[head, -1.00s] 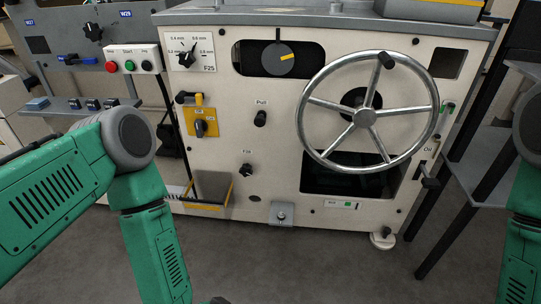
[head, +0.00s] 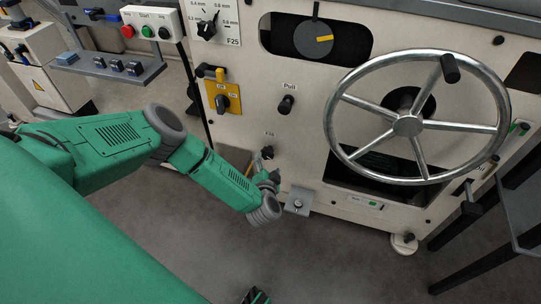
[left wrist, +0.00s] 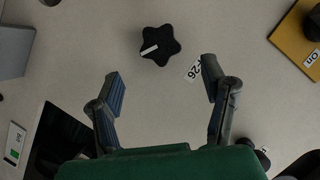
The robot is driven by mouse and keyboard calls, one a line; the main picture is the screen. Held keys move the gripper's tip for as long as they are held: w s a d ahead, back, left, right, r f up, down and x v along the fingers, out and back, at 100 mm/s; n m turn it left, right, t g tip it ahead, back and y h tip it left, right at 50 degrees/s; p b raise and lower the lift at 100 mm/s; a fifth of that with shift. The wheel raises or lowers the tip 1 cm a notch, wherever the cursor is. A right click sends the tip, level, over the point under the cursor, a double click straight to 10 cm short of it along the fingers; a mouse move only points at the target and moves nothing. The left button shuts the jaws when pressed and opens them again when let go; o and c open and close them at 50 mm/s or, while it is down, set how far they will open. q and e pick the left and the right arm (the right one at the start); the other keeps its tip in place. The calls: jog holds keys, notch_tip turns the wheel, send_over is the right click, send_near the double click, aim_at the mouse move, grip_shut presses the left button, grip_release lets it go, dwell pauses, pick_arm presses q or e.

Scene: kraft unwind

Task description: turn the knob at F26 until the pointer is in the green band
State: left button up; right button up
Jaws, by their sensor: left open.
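The F26 knob (head: 267,152) is a small black lobed knob on the machine's pale front panel. In the left wrist view the knob (left wrist: 161,45) has a white mark pointing lower left, with the F26 label (left wrist: 194,68) beside it. My left gripper (head: 266,178) is just below the knob in the head view. In the left wrist view its open fingers (left wrist: 161,76) are spread either side of the knob's line, apart from it, with nothing between them. A small plate with a green band (head: 366,204) sits low on the panel; its pointer is too small to read.
A large metal handwheel (head: 408,124) stands out at the right. A black Pull knob (head: 286,105) and a yellow plate with a switch (head: 222,98) are above F26. A metal bracket (head: 299,201) is at the lower edge. A grey table (head: 518,205) stands at right.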

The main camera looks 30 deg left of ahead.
aim_at(267, 156)
pick_arm(q)
jog(key=b+x, duration=0.2)
jog(key=x, duration=0.4)
jog(key=shift+a+f, duration=0.2)
jog(key=shift+f, duration=0.05)
jog(key=shift+w+a+b, duration=0.2)
jog(key=shift+w+b, duration=0.2)
jog(key=shift+w, duration=0.2)
jog(key=c, duration=1.2)
